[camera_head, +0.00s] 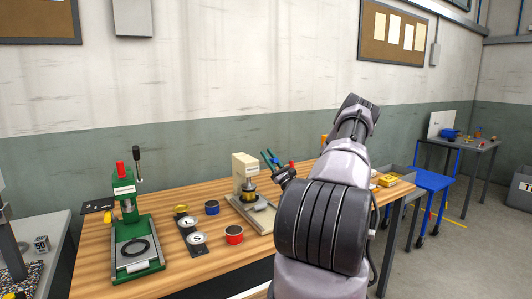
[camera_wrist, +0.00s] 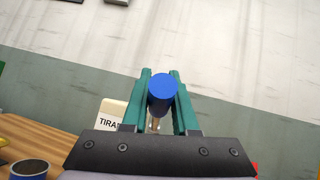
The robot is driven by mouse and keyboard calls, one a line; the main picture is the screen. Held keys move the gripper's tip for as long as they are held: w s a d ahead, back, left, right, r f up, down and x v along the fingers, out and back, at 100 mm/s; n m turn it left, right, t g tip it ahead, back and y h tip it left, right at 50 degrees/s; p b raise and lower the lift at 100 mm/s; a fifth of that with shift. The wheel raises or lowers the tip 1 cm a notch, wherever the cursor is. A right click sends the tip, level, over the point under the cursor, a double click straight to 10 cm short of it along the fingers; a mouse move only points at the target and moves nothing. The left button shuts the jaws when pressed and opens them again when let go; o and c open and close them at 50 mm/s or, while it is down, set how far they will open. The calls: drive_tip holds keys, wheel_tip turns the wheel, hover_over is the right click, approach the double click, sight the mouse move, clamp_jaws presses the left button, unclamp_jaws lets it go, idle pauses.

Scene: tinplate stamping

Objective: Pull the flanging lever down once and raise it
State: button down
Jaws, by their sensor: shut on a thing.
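The beige press (camera_head: 246,166) stands on a light base plate on the wooden table, a brass-coloured part under its head. In the wrist view its label plate (camera_wrist: 112,114) reads "TIRA", the rest covered. The flanging lever's blue knob (camera_wrist: 162,92) sits between my gripper's teal fingers, with a thin pale rod below it. My gripper (camera_head: 270,158) is shut on this knob, just right of the press head and near its top height. The rod's lower part and its joint with the press are hidden by my gripper and wrist.
On the table (camera_head: 190,275), a green press (camera_head: 125,205) with a black-knobbed lever stands left. A blue tin (camera_head: 212,207), a red tin (camera_head: 234,235) and a dark plate with discs (camera_head: 195,251) lie between the presses.

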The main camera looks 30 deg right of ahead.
drive_tip(key=shift+s+f+t+y, duration=0.2)
drive_tip(key=shift+f+t+y, duration=0.1)
drive_tip(key=shift+f, duration=0.1)
drive_tip(key=c, duration=0.7)
unclamp_jaws()
drive_tip(key=s+d+f, duration=0.1)
drive_tip(key=s, duration=0.4)
drive_tip(key=s+d+f, duration=0.1)
drive_tip(key=s, duration=0.4)
drive_tip(key=s+d+f, duration=0.1)
drive_tip(key=s+d, duration=0.1)
drive_tip(key=s, duration=0.3)
drive_tip(key=shift+f, duration=0.25)
